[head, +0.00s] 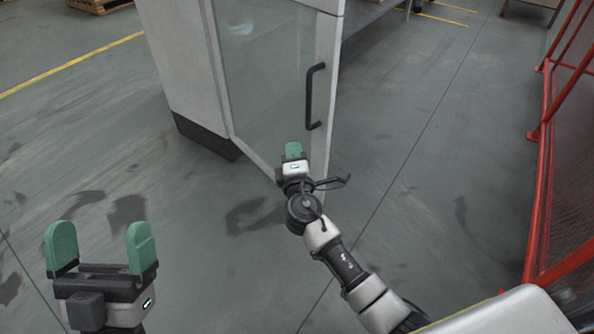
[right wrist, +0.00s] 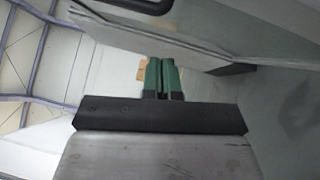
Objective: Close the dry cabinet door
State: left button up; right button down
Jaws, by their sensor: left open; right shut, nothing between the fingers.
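The dry cabinet (head: 178,60) stands at the upper middle of the head view, pale with a dark base. Its door (head: 330,45) has a pale frame, a glass pane and a black bar handle (head: 312,95). The door's lower edge reaches past the dark base, so it appears to stand open; how far I cannot tell. My right gripper (head: 293,150) is shut and empty at the lower part of the door, below the handle; contact is unclear. In the right wrist view its green fingers (right wrist: 161,75) are together beneath a framed glass panel. My left gripper (head: 100,248) is open and empty, lower left.
A red-framed fence (head: 540,180) runs along the right side. Wooden pallets (head: 100,5) lie at the far upper left. The grey floor is clear left of the cabinet and between the door and the fence.

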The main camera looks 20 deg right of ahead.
jog(key=shift+w+d+r, duration=0.2)
jog(key=shift+w+d, duration=0.4)
jog(key=shift+d, duration=0.25)
jog(key=shift+w+d+r, duration=0.15)
jog(key=shift+w+d, duration=0.45)
jog(key=shift+d, duration=0.2)
jog(key=shift+d, duration=0.15)
